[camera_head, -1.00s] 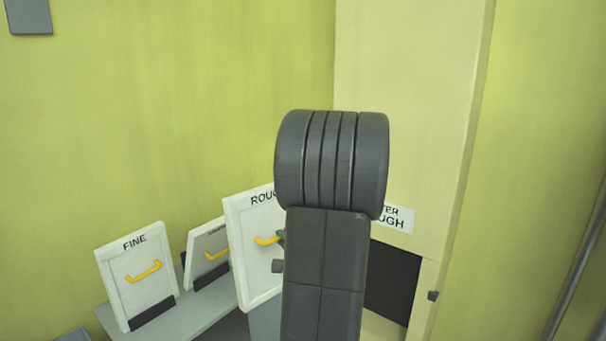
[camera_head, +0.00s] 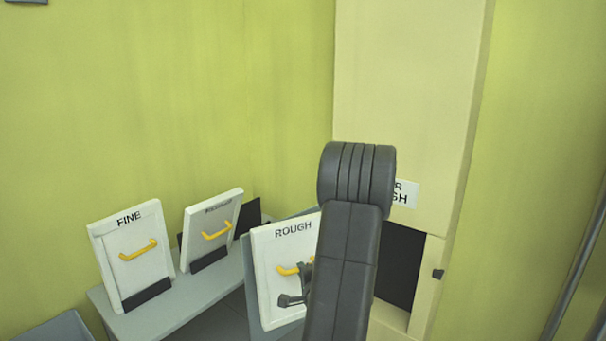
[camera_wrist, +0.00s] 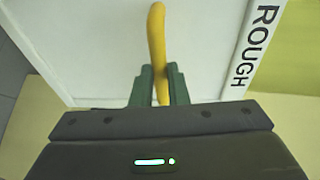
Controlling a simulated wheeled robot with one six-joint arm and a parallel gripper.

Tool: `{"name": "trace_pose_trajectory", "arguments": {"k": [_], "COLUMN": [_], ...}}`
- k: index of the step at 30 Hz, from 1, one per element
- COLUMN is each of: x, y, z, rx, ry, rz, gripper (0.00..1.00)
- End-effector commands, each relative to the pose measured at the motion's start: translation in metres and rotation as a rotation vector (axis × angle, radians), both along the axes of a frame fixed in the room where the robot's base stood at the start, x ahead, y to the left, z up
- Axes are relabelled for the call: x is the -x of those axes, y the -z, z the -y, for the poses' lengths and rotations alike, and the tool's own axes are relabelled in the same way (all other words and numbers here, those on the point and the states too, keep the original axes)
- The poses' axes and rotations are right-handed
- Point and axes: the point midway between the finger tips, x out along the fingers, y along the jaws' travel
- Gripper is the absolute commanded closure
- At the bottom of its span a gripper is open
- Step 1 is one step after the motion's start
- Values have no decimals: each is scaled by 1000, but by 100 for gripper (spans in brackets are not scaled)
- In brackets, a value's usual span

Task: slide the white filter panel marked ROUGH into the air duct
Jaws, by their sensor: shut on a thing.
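The white panel marked ROUGH (camera_head: 281,254) hangs upright from my gripper (camera_head: 304,277), in front of the grey bench and left of the duct opening. My gripper is shut on its yellow handle, which also shows between the green fingers in the wrist view (camera_wrist: 157,50). My arm hides the panel's right part. The cream air duct (camera_head: 405,90) stands to the right, with a dark rectangular opening (camera_head: 402,265) low in its front. A white label (camera_head: 407,194) above the opening is partly hidden by my arm.
A white panel marked FINE (camera_head: 132,250) and another white panel (camera_head: 212,231), its marking hard to read, stand in dark holders on the grey bench (camera_head: 190,315). A small dark knob (camera_head: 438,274) sits right of the opening. A pipe runs along the right wall.

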Motion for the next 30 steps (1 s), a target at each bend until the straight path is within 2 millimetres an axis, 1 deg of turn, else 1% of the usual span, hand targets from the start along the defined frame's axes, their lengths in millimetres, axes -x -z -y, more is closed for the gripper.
{"name": "trace_pose_trajectory", "arguments": {"k": [1, 5, 30], "x": [0, 0, 0], "y": [-13, -33, -201], "z": [0, 0, 0], "rx": [0, 0, 0], "ry": [0, -1, -1], "rz": [1, 1, 0], "gripper": [100, 100, 100]}}
